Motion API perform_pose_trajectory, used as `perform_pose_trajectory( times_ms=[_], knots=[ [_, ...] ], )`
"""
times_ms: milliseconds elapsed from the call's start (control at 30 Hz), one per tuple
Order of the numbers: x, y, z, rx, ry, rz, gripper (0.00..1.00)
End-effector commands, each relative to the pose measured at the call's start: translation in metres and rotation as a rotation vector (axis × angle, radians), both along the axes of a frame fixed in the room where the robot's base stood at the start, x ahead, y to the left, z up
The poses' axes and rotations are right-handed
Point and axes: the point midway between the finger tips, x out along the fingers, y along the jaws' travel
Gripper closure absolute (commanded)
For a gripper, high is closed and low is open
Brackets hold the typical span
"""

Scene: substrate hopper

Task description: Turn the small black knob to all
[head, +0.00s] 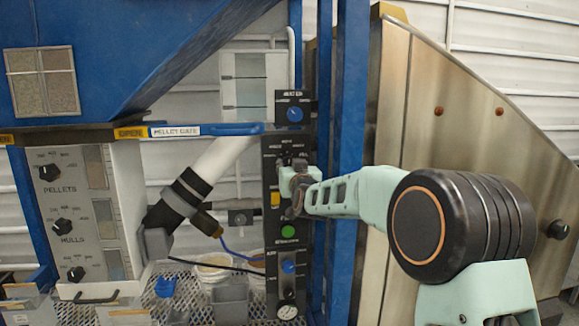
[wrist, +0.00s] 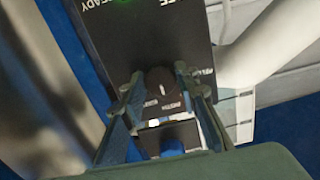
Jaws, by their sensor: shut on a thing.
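The small black knob (wrist: 160,84) shows in the wrist view between my two fingers, with small printed labels just below it, too small to read surely. It sits on a narrow black upright panel (head: 269,228), where white labels fan out above the spot my gripper covers in the head view. My gripper (head: 293,172) reaches the panel's upper part from the right. In the wrist view my gripper (wrist: 160,95) has one finger on each side of the knob and is shut on it. The knob's exact pointing is unclear.
The black panel also carries a blue knob (head: 295,114) on top, a yellow button (head: 275,199), a green button (head: 288,231), a lower blue knob (head: 288,267) and a gauge (head: 287,311). A blue post (head: 345,120) stands right beside it. A grey panel (head: 88,215) with larger black knobs is at left.

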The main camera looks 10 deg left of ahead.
Motion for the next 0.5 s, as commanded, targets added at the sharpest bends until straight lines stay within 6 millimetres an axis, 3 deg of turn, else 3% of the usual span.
perform_pose_trajectory(
  times_ms=[500],
  knots=[
    [-0.0001,0.0002,-0.0042,0.115,0.032,0.0,0.96]
  ],
)
